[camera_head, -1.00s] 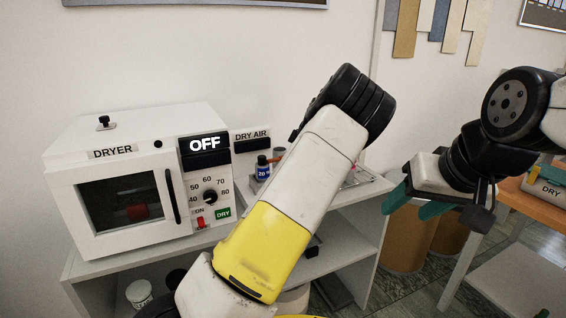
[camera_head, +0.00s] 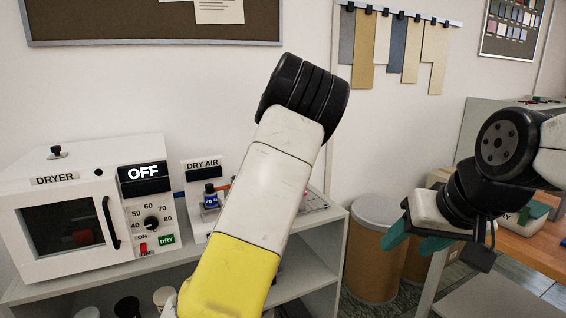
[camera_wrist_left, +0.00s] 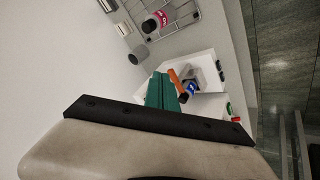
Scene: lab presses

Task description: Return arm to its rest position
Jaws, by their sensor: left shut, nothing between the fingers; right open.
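My left arm rises in the middle of the head view, its yellow and white links in front of the shelf; its gripper is hidden there. In the left wrist view my left gripper (camera_wrist_left: 162,92) shows its green fingers together with nothing between them. Beyond the fingertips are an orange-handled item and a small blue-labelled bottle (camera_wrist_left: 191,88). My right gripper (camera_head: 412,243) is at the right of the head view, its teal fingers apart and empty, above the floor by the brown drums.
The white dryer (camera_head: 70,215) reads OFF, door closed, on the shelf unit (camera_head: 318,262) at left. The dry air box (camera_head: 203,168) and a blue bottle (camera_head: 210,197) stand beside it. A brown drum (camera_head: 370,255) and an orange-topped table (camera_head: 545,250) are at right.

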